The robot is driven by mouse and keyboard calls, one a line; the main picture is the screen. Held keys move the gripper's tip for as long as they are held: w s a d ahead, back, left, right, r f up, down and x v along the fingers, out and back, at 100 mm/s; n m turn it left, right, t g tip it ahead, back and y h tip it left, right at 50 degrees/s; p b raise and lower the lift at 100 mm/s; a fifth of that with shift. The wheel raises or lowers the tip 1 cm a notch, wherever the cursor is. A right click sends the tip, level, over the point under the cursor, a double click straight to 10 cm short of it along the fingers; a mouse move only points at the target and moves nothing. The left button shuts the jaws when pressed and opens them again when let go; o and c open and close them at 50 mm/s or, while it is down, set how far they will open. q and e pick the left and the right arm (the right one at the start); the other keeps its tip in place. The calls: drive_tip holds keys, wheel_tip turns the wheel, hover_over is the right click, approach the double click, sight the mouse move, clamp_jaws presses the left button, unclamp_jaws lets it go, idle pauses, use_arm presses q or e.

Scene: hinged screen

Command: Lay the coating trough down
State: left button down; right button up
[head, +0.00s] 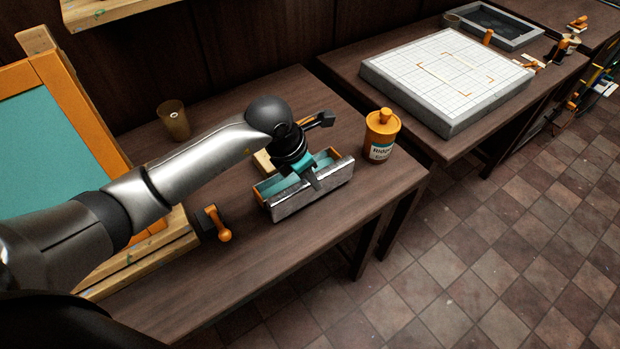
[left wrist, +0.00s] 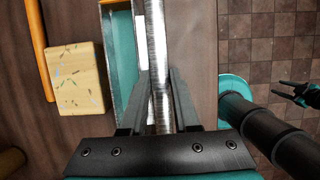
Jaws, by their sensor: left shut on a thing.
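An orange jar (head: 381,137) stands close right of the trough. A wooden block (left wrist: 75,78) lies behind it. A brown cup (head: 173,121) and an orange-framed teal screen (head: 55,150) are to the left. The front table strip (head: 215,280) is clear. A gridded slab (head: 440,80) covers another table.

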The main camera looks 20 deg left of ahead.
use_arm(q)
drive_tip(key=shift+f, duration=0.5)
drive_tip(key=shift+f, duration=0.15)
drive_tip(key=c, duration=0.7)
unclamp_jaws()
drive_tip(key=shift+o, duration=0.2)
drive_tip(key=v, duration=1.2)
drive_tip(key=shift+p, duration=0.35)
